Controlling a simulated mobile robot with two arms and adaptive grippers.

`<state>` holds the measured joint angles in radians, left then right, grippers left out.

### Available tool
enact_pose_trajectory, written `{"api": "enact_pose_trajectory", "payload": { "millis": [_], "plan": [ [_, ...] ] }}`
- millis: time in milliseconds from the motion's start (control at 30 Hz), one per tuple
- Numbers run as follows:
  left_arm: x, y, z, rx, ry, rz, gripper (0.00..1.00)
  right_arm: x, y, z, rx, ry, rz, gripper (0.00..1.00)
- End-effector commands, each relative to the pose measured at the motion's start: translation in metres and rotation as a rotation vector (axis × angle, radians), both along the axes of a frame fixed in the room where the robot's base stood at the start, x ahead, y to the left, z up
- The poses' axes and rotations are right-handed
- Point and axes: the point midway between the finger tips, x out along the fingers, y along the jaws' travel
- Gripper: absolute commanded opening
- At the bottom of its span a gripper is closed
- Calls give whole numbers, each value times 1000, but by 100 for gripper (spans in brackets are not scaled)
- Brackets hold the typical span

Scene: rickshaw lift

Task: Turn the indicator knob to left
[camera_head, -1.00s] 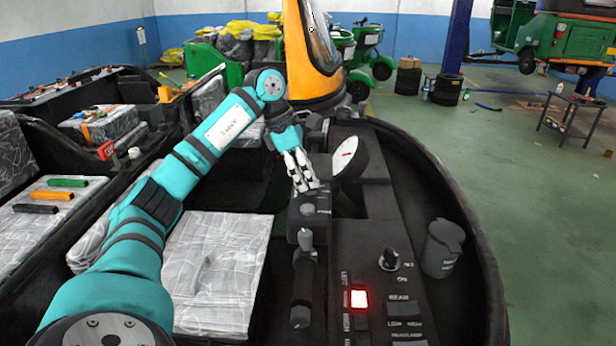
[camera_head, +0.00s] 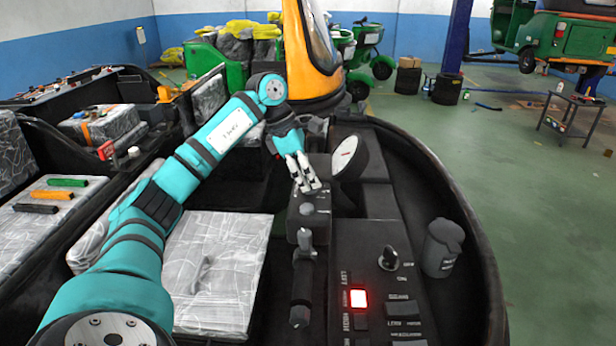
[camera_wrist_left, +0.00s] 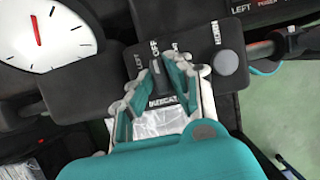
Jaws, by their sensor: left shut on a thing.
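The indicator knob (camera_wrist_left: 157,76) is a small dark piece on the black handlebar control box (camera_wrist_left: 190,36), mostly hidden between my fingers. My left gripper (camera_wrist_left: 168,66) is shut on it; in the camera_head view, the left gripper (camera_head: 311,187) reaches down onto the far end of the control box (camera_head: 318,226). Small white labels surround the knob in the wrist view, partly covered by the fingers. I cannot tell which label the knob points to. My right gripper is not in view.
A grey round button (camera_wrist_left: 226,62) sits beside the knob. A white gauge (camera_head: 344,155) with a red needle stands close to the gripper. A dashboard panel with a lit red switch (camera_head: 358,298) and a black knob (camera_head: 388,259) lies nearer.

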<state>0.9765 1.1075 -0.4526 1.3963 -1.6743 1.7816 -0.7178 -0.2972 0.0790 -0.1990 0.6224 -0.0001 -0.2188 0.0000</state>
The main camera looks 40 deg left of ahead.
Motion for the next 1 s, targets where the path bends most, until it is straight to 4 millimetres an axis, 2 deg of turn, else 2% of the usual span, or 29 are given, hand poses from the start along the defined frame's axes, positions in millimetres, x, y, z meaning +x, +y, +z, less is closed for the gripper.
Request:
{"api": "enact_pose_trajectory", "payload": {
  "millis": [267, 700, 1000],
  "plan": [
    [-1, 0, 0, 3, -2, 111, 0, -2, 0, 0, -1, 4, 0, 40],
    [-1, -1, 1, 3, -3, 432, 0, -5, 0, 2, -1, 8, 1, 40],
    [-1, -1, 1, 1, -3, 577, 0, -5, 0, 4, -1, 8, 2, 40]
  ]
}}
